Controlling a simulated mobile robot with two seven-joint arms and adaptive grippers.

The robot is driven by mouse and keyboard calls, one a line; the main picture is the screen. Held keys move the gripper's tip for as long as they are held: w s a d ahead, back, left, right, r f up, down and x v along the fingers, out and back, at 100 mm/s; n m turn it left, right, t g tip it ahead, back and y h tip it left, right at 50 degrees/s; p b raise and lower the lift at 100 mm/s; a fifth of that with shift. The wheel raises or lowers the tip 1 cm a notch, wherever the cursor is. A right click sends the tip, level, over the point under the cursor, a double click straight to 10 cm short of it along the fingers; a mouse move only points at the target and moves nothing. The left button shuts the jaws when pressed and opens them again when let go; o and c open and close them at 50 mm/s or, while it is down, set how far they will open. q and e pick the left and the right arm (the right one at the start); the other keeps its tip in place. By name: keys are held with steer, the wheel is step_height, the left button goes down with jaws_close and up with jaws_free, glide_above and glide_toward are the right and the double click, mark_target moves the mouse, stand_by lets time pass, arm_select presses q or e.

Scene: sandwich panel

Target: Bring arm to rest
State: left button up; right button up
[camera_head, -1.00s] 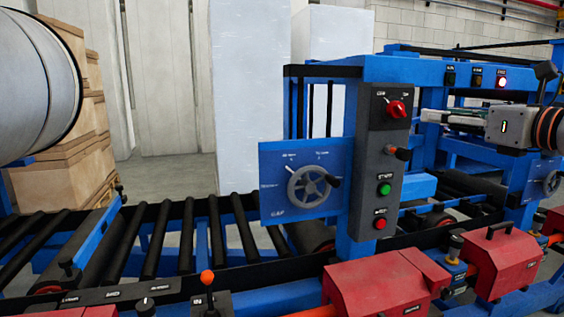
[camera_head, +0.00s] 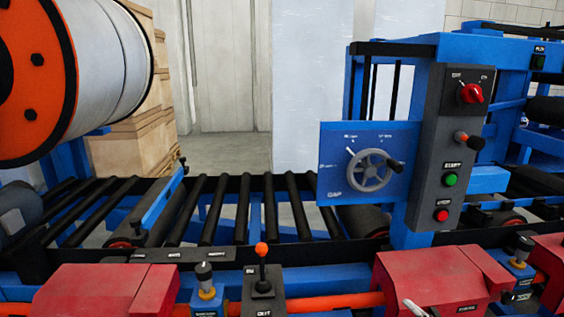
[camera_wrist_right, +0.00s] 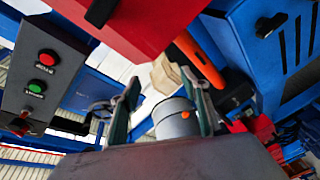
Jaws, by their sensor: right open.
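My right gripper (camera_wrist_right: 160,78) shows in the right wrist view, its two dark green fingers apart with nothing held between them. Beyond the fingers are a grey-white roll and a wooden crate, small and partly hidden. A red housing (camera_wrist_right: 145,20) fills the top of that view, close ahead of the gripper; I cannot tell the exact gap. My right arm does not clearly show in the head view. A small pale piece at that view's bottom edge is too cut off to identify. My left gripper is in neither view.
A roller conveyor (camera_head: 244,210) crosses the head view. A grey control post (camera_head: 437,140) carries a red knob and green and red buttons, beside a blue handwheel panel (camera_head: 335,150). Red housings (camera_head: 105,293) line the front. A large roll (camera_head: 105,60) hangs at upper left.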

steer(key=s+a+f+m+g+h, duration=0.1)
steer(key=s+a+f+m+g, duration=0.1)
steer(key=s+f, duration=0.4)
steer(key=s+a+f+m+g+h, duration=0.1)
steer(key=s+a+f+m+g, duration=0.1)
steer(key=s+f+m, duration=0.3)
steer(key=s+a+f+m+g+h, duration=0.1)
steer(key=s+a+f+m+g, duration=0.1)
steer(key=s+f, duration=0.6)
step_height(320, 180, down, 4)
steer(key=shift+a+f+m, duration=0.25)
steer(key=shift+a+m, duration=0.55)
steer(key=shift+a, duration=0.1)
